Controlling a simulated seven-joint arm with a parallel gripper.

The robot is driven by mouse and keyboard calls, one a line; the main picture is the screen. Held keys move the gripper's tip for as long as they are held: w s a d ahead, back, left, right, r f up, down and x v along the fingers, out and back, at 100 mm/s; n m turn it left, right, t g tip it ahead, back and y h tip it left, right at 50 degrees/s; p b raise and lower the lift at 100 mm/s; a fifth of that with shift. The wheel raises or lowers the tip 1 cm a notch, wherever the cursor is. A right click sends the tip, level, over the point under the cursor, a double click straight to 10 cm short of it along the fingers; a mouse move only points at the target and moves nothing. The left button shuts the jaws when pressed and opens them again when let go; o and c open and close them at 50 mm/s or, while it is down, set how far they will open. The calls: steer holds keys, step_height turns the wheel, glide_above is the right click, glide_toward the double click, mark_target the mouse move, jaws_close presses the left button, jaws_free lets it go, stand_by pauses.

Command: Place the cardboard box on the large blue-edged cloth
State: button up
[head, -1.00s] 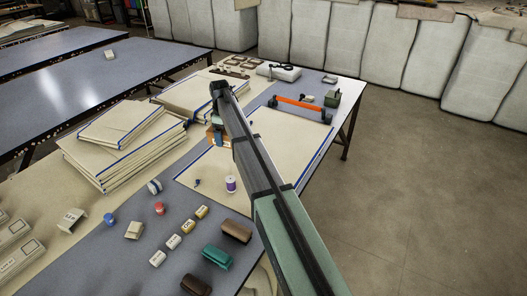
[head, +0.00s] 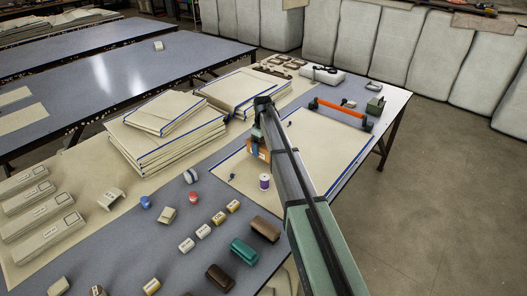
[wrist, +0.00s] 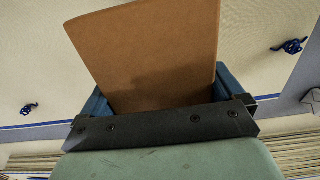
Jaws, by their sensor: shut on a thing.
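The cardboard box (head: 262,154) is brown and partly hidden by my arm in the head view. My gripper (head: 257,142) is shut on it, with blue fingers at both sides of the box (wrist: 155,50) in the wrist view. The large cloth (head: 333,142) is cream with a blue edge and lies flat on the table. The box is over the cloth's left part in the head view. In the wrist view the cloth (wrist: 50,55) fills the background. I cannot tell whether the box touches it.
A purple-and-white spool (head: 264,182) stands on the cloth near the box. An orange-handled tool (head: 340,113) lies at its far edge. Folded cloth stacks (head: 165,135) are to the left. Several small blocks, including a teal one (head: 244,251), lie in front.

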steer(key=shift+f, duration=1.3)
steer(key=shift+f, duration=0.15)
steer(key=o, duration=0.9)
step_height(320, 180, up, 12)
steer(key=shift+r, duration=0.15)
